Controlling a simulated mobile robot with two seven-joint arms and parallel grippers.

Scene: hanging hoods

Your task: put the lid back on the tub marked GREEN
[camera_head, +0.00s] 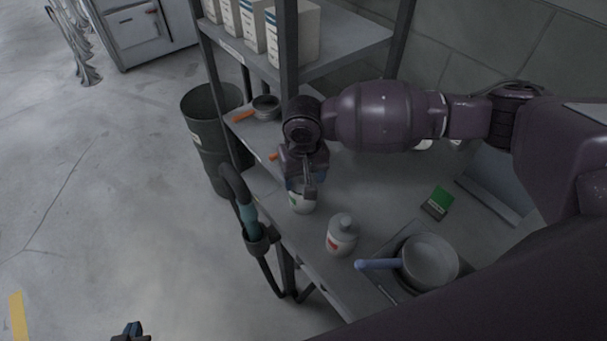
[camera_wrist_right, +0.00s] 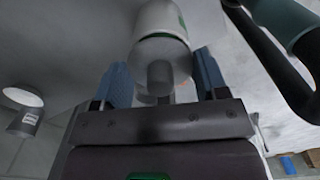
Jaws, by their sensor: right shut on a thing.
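The white tub with a green mark (camera_head: 302,203) stands near the left edge of the bench, partly hidden under my right gripper (camera_head: 303,185). In the right wrist view the white tub with its green band (camera_wrist_right: 163,18) lies straight ahead of my fingers. A grey lid with a knob (camera_wrist_right: 160,74) is between the blue fingers of my right gripper (camera_wrist_right: 163,85), and the gripper is shut on it. The lid lines up with the tub's top; I cannot tell if it is fully seated. My left gripper (camera_head: 130,332) shows only its tips at the bottom edge, away from the bench.
A lidded white tub with a red mark (camera_head: 341,237) stands close by. A pan (camera_head: 430,263) with a blue handle is nearer the front. A green card (camera_head: 437,202) lies on the bench. A hose (camera_head: 247,210) hangs at the bench edge, near a dark bin (camera_head: 205,130).

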